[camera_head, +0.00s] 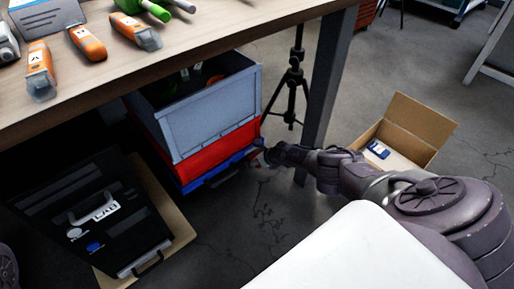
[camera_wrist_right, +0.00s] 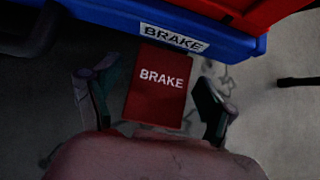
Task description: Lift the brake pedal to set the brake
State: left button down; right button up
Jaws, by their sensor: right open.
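The brake pedal (camera_wrist_right: 158,85) is a red plate marked BRAKE in the right wrist view. It sticks out from the blue base (camera_wrist_right: 110,18) of a cart, below a white BRAKE label (camera_wrist_right: 174,38). My right gripper (camera_wrist_right: 146,88) is open, with one finger on each side of the pedal and a gap visible on both sides. In the head view the right gripper (camera_head: 268,155) is at the right end of the cart's blue base (camera_head: 205,182), where the pedal is too small to make out clearly. My left gripper is not in view.
The cart carries a red crate (camera_head: 235,143) and a grey crate (camera_head: 212,120), partly under the wooden table (camera_head: 190,45). A table leg (camera_head: 326,90) and a black tripod (camera_head: 291,90) stand close by. A cardboard box (camera_head: 418,122) and a black LAB case (camera_head: 75,215) are on the floor.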

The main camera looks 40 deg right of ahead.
jog(key=shift+r, duration=0.1)
jog(key=shift+d+r, duration=0.15)
jog(key=shift+r, duration=0.1)
jog(key=shift+s+r, duration=0.25)
jog(key=shift+s, duration=0.4)
jog(key=s, duration=1.1)
jog(key=shift+s+d+f, duration=0.15)
jog(key=shift+s+d, duration=0.1)
jog(key=shift+d, duration=0.15)
